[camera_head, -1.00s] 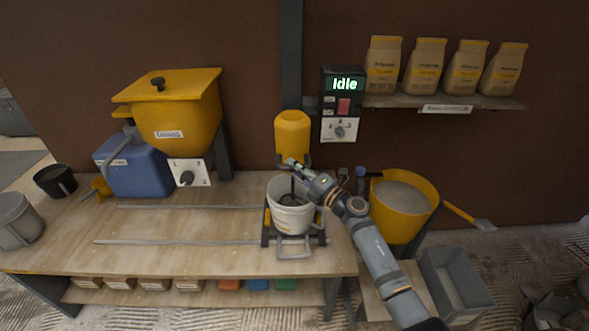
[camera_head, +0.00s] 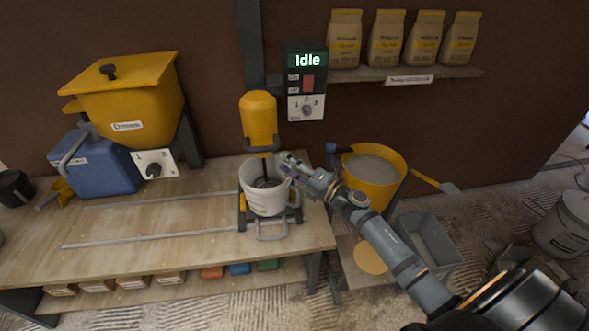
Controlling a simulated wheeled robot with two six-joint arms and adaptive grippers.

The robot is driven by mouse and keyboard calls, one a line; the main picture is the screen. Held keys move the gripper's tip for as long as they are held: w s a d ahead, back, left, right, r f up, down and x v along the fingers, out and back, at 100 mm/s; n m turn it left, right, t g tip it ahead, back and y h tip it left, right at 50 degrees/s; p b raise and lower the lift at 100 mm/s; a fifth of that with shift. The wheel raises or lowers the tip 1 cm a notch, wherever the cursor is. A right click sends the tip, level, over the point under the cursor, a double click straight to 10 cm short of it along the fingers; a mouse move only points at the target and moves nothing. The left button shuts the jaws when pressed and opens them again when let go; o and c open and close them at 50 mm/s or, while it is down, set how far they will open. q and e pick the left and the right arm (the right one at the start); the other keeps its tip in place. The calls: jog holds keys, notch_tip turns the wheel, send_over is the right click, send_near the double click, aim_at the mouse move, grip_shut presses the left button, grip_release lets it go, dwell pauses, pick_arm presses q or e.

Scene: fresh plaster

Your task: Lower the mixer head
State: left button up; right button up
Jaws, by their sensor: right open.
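The yellow mixer head (camera_head: 258,118) is mounted on the dark upright column (camera_head: 250,60) above the bench. Below it a white bucket (camera_head: 266,203) stands in a dark cradle on the bench, and a dark shaft reaches down into its mouth. My right gripper (camera_head: 284,164) is open at the bucket's right rim, just below and right of the mixer head. Whether it touches the head's lower bracket is too small to tell. The control box (camera_head: 305,84) on the wall reads "Idle", with a red switch and a dial. My left gripper is not in view.
A yellow hopper (camera_head: 130,105) and blue canister (camera_head: 95,168) stand at the bench's left. A yellow tub (camera_head: 375,170) and grey bin (camera_head: 428,240) are right, near my right arm. Bags (camera_head: 388,38) line the shelf. The bench's middle (camera_head: 160,220), with two rails, is clear.

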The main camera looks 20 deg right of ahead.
jog(key=shift+v, duration=1.65)
